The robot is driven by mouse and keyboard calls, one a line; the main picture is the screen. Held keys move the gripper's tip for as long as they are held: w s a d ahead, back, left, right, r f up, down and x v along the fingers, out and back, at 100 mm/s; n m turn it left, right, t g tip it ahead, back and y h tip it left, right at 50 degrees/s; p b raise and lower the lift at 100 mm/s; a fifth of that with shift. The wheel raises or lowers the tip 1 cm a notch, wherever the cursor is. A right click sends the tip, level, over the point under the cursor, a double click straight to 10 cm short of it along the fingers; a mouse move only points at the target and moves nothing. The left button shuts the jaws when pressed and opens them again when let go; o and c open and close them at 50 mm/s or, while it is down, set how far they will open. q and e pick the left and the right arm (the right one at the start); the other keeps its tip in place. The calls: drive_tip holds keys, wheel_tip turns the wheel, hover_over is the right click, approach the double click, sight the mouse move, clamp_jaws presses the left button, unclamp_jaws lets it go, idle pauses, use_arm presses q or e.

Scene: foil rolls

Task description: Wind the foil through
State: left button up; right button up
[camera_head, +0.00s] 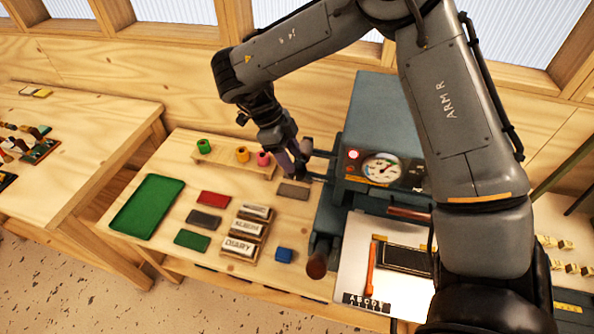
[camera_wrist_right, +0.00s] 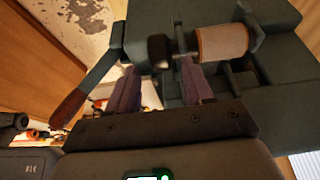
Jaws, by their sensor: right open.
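The teal-grey foil press (camera_head: 365,125) stands right of centre, with a round dial (camera_head: 382,168) on its front. In the right wrist view, a roll with a pale orange face (camera_wrist_right: 222,42) sits on a spindle of the press. My right gripper (camera_head: 301,163) is at the left side of the press. In the wrist view its two purple fingers (camera_wrist_right: 160,70) are apart, with the dark spindle end just beyond them. I cannot tell whether they touch it. Green (camera_head: 204,146), orange (camera_head: 242,154) and pink (camera_head: 263,158) rolls stand on a wooden rack. My left gripper is out of view.
A brown-handled lever (camera_head: 317,265) juts out at the press's front left. A green tray (camera_head: 147,206), coloured blocks and lettered type blocks (camera_head: 246,227) lie on the table. A white board (camera_head: 355,262) holds a dark plate. My right arm covers much of the right side.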

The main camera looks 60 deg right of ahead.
sight(301, 167)
drive_tip(key=shift+x, duration=2.5)
clamp_jaws()
drive_tip(key=t+y+b, duration=0.1)
drive_tip(key=t, duration=0.2)
drive_tip(key=shift+s+t, duration=0.15)
drive_tip(key=shift+t, duration=0.25)
drive_tip(key=shift+s+t, duration=0.1)
drive_tip(key=shift+t, duration=1.3)
drive_tip(key=shift+y, duration=0.3)
